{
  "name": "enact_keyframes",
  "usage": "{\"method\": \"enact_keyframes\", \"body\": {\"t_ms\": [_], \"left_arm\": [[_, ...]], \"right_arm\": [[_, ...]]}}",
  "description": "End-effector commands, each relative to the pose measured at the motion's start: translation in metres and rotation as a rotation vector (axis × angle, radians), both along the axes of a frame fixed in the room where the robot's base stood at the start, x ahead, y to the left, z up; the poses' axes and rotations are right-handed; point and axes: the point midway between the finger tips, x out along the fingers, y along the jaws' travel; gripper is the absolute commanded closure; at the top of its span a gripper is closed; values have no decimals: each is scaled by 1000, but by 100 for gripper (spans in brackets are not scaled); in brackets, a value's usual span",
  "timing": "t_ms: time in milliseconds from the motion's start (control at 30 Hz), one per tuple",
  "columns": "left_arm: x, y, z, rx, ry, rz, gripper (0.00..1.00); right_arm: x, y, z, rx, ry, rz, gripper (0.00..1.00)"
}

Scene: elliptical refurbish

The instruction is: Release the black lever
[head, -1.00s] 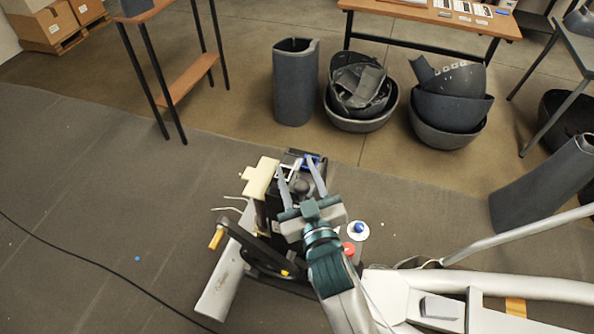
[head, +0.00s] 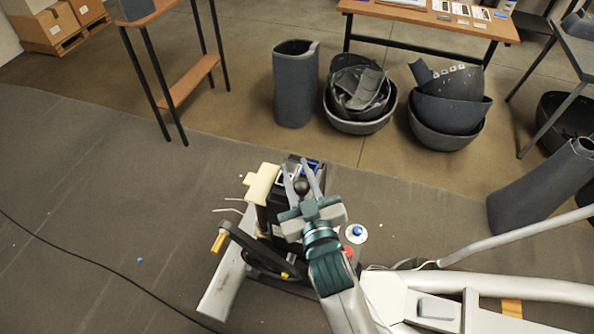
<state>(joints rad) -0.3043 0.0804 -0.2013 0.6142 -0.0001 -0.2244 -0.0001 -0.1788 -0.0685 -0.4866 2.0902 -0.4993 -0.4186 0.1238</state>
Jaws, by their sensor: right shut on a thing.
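The black lever (head: 302,187) shows as a round dark knob on top of the dark machine unit in the lower middle of the head view. My right gripper (head: 300,172) reaches it from below in the picture, with one pale finger on each side of the knob, and is shut on it. The lever's shaft is hidden below the knob and behind the gripper. My left gripper is not in view.
A cream-coloured block (head: 261,182) sits just left of the gripper. A crank arm with an orange handle (head: 219,242) is at lower left. A red button (head: 348,251) and a blue button (head: 358,231) are on the right. Dark bins (head: 296,85) stand behind.

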Motion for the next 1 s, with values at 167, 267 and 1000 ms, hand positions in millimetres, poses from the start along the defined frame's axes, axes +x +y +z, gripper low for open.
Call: {"method": "enact_keyframes", "body": {"t_ms": [167,267,1000], "left_arm": [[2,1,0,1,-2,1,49],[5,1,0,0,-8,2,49],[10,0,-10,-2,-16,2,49]], "right_arm": [[1,0,7,6,-15,0,100],[1,0,8,7,-16,-1,61],[-30,-8,1,5,-8,1,54]]}}
